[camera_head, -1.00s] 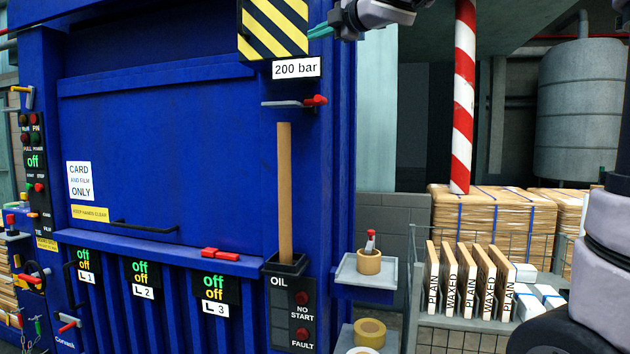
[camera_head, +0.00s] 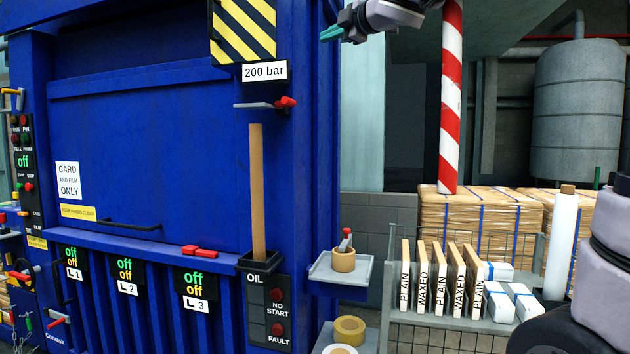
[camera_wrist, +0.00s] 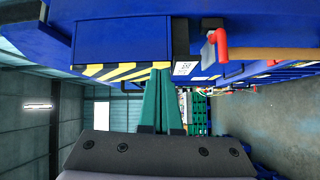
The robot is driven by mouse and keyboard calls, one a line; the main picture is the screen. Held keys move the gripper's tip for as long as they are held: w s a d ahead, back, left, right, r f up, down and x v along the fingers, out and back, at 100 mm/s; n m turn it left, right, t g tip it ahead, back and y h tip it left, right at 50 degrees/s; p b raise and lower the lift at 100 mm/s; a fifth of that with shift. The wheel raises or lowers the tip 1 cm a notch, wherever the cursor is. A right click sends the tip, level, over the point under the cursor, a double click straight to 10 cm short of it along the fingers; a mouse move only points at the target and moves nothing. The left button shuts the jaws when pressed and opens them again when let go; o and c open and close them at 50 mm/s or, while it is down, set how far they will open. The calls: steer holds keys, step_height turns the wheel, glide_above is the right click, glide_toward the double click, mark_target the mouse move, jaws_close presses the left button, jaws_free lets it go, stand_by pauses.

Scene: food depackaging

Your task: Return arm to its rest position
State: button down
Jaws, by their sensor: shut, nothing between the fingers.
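My gripper (camera_head: 331,33) is at the top of the head view, in front of the upper right side of the blue baler (camera_head: 150,140). Its green fingers are shut with nothing between them. In the wrist view my gripper (camera_wrist: 160,72) points toward the baler's yellow-and-black striped edge (camera_wrist: 125,70), with the fingertips together. Whether the fingertips touch the machine cannot be told. A red-handled lever (camera_wrist: 218,42) stands to the right of the fingers there.
A wooden stick (camera_head: 257,190) stands in a black holder on the baler. A red-and-white striped post (camera_head: 451,95) is right of my gripper. Labelled cards (camera_head: 440,280) stand on a rack, beside a white roll (camera_head: 562,245). A small tray (camera_head: 325,272) juts from the baler.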

steer(key=s+d+f+m+h, duration=0.3)
steer(key=d+f+m+h, duration=0.25)
steer(key=d+m, duration=0.4)
steer(key=s+d+f+m+h, duration=0.3)
steer(key=d+f+m+h, duration=0.2)
steer(key=d+f+m, duration=0.45)
steer(key=s+d+f+m+g+y, duration=0.2)
steer(key=s+f+m+g, duration=0.6)
steer(key=s+f, duration=1.1)
steer(key=shift+d+f+m, duration=0.15)
steer(key=shift+f+m, duration=0.2)
steer(key=shift+m, duration=0.05)
